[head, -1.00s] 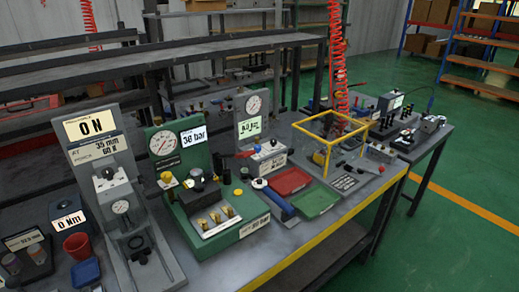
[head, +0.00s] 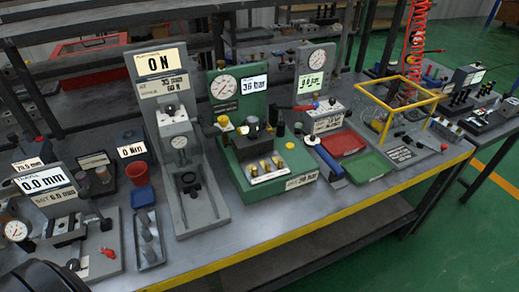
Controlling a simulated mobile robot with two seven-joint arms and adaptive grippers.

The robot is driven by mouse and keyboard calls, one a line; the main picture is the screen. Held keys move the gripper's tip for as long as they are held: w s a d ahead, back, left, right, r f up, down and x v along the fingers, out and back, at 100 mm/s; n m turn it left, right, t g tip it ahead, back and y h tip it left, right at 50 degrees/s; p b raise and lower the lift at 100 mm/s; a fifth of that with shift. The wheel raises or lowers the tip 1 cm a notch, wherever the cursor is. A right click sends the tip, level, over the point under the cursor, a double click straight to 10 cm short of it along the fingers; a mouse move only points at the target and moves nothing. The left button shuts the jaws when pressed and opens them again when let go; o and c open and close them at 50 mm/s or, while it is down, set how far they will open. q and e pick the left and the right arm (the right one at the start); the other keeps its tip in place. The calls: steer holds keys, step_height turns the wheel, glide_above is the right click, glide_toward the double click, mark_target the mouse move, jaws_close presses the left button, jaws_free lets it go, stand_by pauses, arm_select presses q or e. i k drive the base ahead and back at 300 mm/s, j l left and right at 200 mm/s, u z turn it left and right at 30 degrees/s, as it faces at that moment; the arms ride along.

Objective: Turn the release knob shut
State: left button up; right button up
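The green pressure test stand (head: 262,193) stands near the middle of the bench, with a round white dial gauge (head: 223,87) and a lit display (head: 254,86) that seems to read 36 bar. A yellow knob (head: 223,122) sits on its left side. A dark block (head: 252,135) with a black top is at its middle, and several brass fittings line its front. A small yellow cap (head: 290,145) is at its right. No label shows which part is the release knob, and its turned position cannot be told. Neither of my grippers is in view.
A grey press stand (head: 199,215) is left of the green stand. Red (head: 342,143) and green (head: 368,167) trays and a yellow frame (head: 440,96) are to the right. The yellow front edge is clear.

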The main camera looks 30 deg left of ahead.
mark_target(223, 121)
steer(key=i+l+u, duration=0.1)
steer(key=l+u, duration=0.85)
